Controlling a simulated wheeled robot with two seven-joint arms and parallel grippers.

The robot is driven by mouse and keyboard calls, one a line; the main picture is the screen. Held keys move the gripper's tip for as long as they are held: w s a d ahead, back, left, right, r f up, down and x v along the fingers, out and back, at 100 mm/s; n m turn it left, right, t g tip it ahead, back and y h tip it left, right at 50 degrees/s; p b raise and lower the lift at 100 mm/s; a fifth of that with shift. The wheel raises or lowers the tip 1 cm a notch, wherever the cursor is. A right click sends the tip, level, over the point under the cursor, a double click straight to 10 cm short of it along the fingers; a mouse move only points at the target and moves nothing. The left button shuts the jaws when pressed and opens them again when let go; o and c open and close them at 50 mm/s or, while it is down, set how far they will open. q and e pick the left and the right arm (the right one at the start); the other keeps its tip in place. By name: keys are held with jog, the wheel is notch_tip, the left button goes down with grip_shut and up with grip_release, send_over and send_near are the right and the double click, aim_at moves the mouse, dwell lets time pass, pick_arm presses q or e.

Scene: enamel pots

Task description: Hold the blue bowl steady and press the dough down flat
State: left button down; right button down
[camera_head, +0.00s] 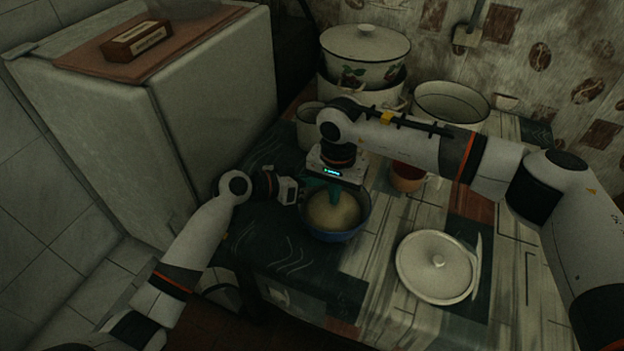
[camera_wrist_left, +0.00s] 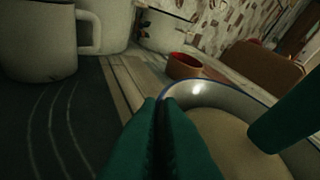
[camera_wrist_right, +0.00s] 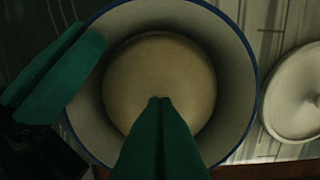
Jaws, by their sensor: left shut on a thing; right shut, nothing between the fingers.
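The blue bowl (camera_head: 335,238) stands on the table, blue outside and pale inside. Pale round dough (camera_head: 331,213) lies in it; it also shows in the right wrist view (camera_wrist_right: 157,72). My left gripper (camera_head: 299,190) is shut on the bowl's rim at its left side; its green fingers (camera_wrist_left: 165,106) hide the gripped part. My right gripper (camera_head: 334,196) points down inside the bowl, shut and empty. In the right wrist view its fingertips (camera_wrist_right: 160,101) are over the dough near its middle; I cannot tell whether they press on it.
A white lid (camera_head: 420,268) lies right of the bowl. A small red-brown bowl (camera_head: 407,180) stands behind. A white mug (camera_head: 309,128), a lidded pot (camera_head: 366,60) and a white basin (camera_head: 452,102) are at the back. A white fridge (camera_head: 215,100) stands at left.

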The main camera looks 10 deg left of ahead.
jog(key=shift+s+f, duration=0.1)
jog(key=shift+f, duration=1.55)
dwell(0.3)
jog(key=shift+r, duration=4.2)
jog(key=shift+r, duration=0.1)
jog(key=shift+f, duration=3.25)
jog(key=shift+f, duration=0.75)
